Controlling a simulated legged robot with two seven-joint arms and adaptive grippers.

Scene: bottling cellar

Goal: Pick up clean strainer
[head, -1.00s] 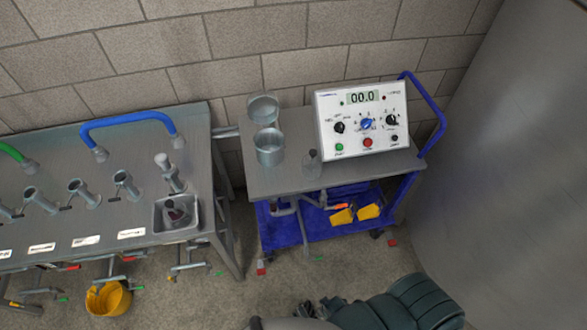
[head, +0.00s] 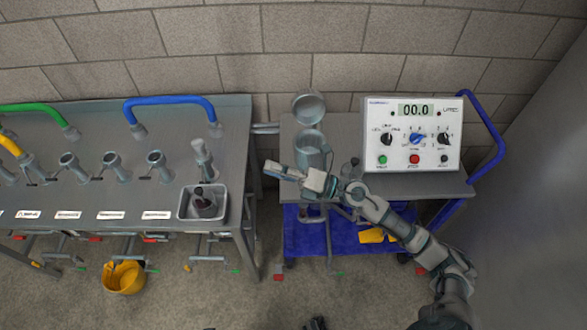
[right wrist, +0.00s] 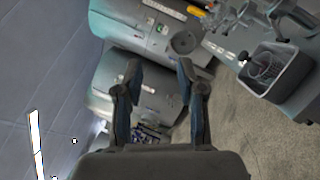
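Two grey metal vessels stand on the cart top: a round one with an open mouth (head: 309,107) at the back and a cylindrical one (head: 311,146) in front. I cannot tell which is the clean strainer. A small steel tray (head: 182,207) at the bench's right end holds a rounded wire-like item with dark contents (head: 205,205); the tray also shows in the right wrist view (right wrist: 300,82). My right gripper (head: 272,170) is between bench and cart, left of the front vessel. Its fingers are apart and empty in the right wrist view (right wrist: 157,68). My left gripper is not clearly visible.
A white control box (head: 411,135) stands on the right of the blue-framed cart (head: 292,235). The steel bench (head: 110,140) on the left carries taps and coloured handles. A narrow gap separates bench and cart.

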